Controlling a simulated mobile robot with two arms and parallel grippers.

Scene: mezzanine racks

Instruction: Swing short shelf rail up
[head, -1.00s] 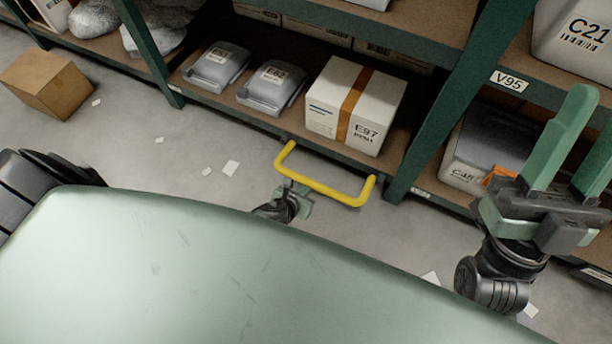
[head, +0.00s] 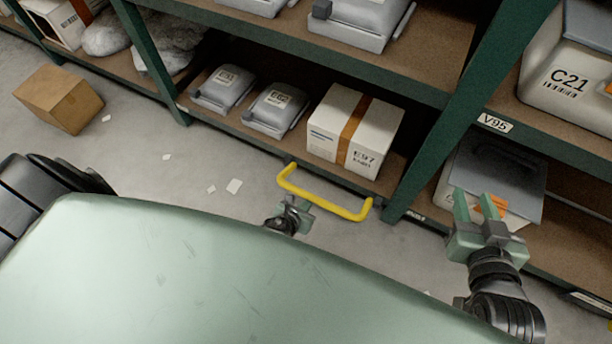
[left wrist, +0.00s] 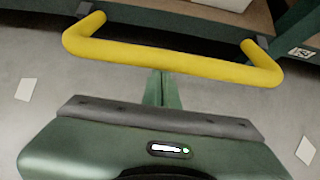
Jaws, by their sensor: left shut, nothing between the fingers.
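The yellow shelf rail (head: 322,203) is a U-shaped bar hinged at the front edge of the lowest shelf, sticking out low over the floor. It fills the upper part of the left wrist view (left wrist: 170,58), with both ends at dark brackets. My left gripper (head: 298,205) is low on the near side of the rail. Its fingers (left wrist: 163,88) are shut together and empty, their tips close to the bar's middle; whether they touch it I cannot tell. My right gripper (head: 476,205) is raised at the right, fingers apart and empty, in front of a grey-lidded bin.
A white box with orange tape (head: 355,130) and grey lidded bins (head: 275,108) sit on the low shelf behind the rail. A green upright (head: 440,135) stands right of it. A cardboard box (head: 60,98) and paper scraps lie on the floor.

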